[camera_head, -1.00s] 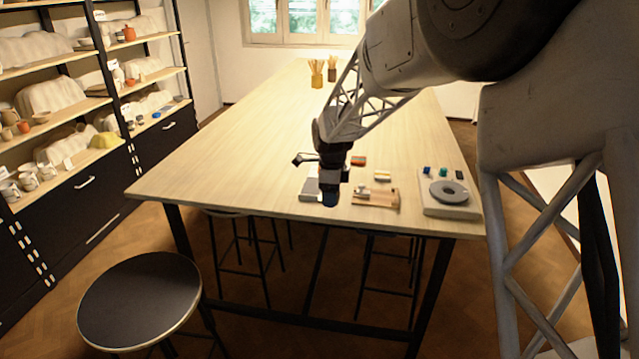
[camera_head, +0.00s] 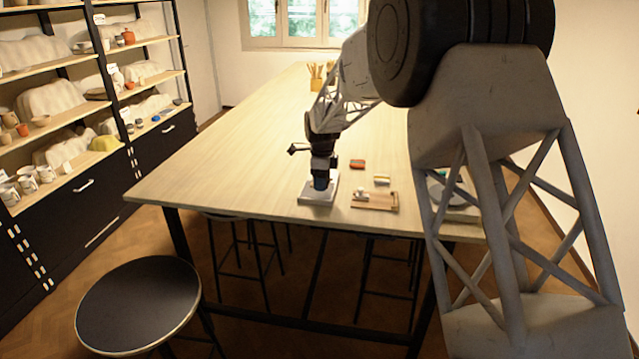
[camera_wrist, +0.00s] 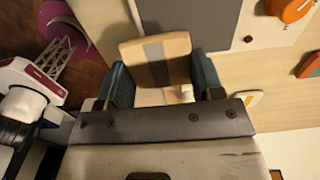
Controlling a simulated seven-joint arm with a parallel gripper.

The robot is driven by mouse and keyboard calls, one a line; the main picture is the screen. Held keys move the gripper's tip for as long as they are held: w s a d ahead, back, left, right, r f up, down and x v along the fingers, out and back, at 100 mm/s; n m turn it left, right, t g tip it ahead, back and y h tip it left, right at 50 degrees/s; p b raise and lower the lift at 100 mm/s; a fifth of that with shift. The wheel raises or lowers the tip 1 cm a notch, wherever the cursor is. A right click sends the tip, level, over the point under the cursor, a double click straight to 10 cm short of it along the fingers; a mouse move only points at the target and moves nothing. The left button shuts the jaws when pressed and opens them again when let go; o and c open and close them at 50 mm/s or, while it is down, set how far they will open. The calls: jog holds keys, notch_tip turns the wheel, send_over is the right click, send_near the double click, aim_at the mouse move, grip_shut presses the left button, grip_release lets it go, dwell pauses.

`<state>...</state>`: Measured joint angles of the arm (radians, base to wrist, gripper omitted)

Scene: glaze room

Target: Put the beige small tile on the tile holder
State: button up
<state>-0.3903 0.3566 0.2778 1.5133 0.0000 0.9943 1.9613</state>
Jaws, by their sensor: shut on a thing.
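My gripper (camera_head: 321,186) points down over a pale slab (camera_head: 305,198) near the table's front edge. In the wrist view its blue fingers (camera_wrist: 158,88) are shut on a beige small tile (camera_wrist: 178,61) with a grey stripe down its middle. The head view hides this tile behind the gripper. Just beyond it, the wrist view shows a flat dark grey plate (camera_wrist: 205,18) with a pale border. I cannot tell whether the tile touches this plate. I cannot tell for certain which support is the tile holder; a wooden board (camera_head: 364,206) with small items lies right of the slab.
A red piece (camera_head: 357,163) and a yellow-and-white piece (camera_head: 382,180) lie right of my gripper. A grey disc (camera_head: 437,192) at the right is partly hidden by my arm. A dark stool (camera_head: 140,303) stands before the table (camera_head: 230,150), whose left and middle are clear.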

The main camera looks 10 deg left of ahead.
jog(key=shift+w+a, duration=0.2)
jog(key=shift+w, duration=0.3)
jog(key=shift+w+a, duration=0.2)
jog(key=shift+w, duration=0.3)
jog(key=shift+w+f, duration=0.1)
jog(key=shift+w+a+f, duration=0.25)
jog(key=shift+w+a, duration=0.1)
jog(key=shift+w, duration=0.4)
jog(key=shift+f, duration=1.35)
jog(key=shift+f, duration=0.15)
jog(key=o, duration=1)
